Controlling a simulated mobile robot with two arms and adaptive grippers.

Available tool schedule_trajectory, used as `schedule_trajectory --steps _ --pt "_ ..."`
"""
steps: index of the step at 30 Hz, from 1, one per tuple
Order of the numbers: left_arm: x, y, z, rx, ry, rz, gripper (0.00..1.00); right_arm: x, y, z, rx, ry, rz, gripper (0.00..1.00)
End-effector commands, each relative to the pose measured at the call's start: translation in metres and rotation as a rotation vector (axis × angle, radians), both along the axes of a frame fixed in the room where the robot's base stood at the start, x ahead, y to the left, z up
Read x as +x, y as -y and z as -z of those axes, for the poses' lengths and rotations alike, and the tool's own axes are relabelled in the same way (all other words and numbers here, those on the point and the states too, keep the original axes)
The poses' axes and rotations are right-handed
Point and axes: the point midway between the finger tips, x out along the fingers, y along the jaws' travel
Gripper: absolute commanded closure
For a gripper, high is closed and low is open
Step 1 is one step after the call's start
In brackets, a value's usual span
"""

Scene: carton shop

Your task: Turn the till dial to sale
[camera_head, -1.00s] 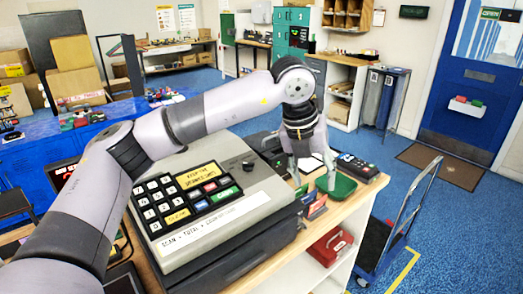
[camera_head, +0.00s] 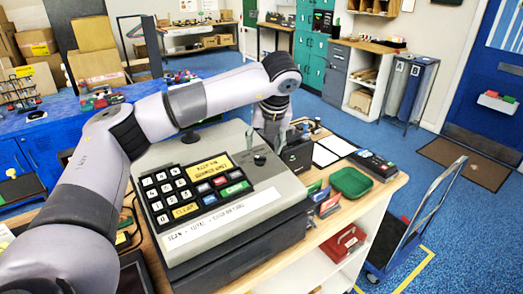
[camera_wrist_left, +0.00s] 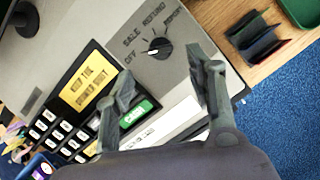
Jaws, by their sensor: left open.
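The till (camera_head: 215,225) stands on the wooden counter, with a keypad and a yellow display on its sloping top. Its black dial (camera_head: 259,158) sits near the top right of that face. In the left wrist view the dial (camera_wrist_left: 157,47) is ringed by the labels OFF, SALE, REFUND and a partly readable one. Its white mark seems to point towards OFF. My left gripper (camera_head: 268,143) is above and just behind the dial in the head view. In the wrist view its fingers (camera_wrist_left: 165,85) are spread, empty and apart from the dial. My right gripper is not in view.
A dark box (camera_head: 297,155), a green tray (camera_head: 351,182), a card terminal (camera_head: 374,164) and upright coloured cards (camera_head: 326,201) stand right of the till. A red box (camera_head: 343,242) is on the shelf below. A hand truck (camera_head: 400,240) stands on the floor at right.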

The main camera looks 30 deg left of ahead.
Motion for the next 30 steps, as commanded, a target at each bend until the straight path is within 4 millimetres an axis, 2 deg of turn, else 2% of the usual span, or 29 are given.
schedule_trajectory --steps 1,6,12,22,30 --pt "0.002 -0.004 0.007 0.000 -0.004 -0.001 0.50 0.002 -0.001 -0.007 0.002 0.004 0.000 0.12" --pt "0.009 -0.013 0.035 0.000 -0.004 -0.001 0.50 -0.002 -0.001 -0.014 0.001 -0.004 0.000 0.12" --pt "0.013 -0.018 0.052 0.000 -0.002 0.000 0.50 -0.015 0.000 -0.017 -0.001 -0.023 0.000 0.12" --pt "0.014 -0.018 0.055 -0.001 0.000 0.001 0.51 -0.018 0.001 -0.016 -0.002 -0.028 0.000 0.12" --pt "0.014 -0.018 0.055 -0.001 0.000 0.001 0.69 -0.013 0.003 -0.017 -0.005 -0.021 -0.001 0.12"
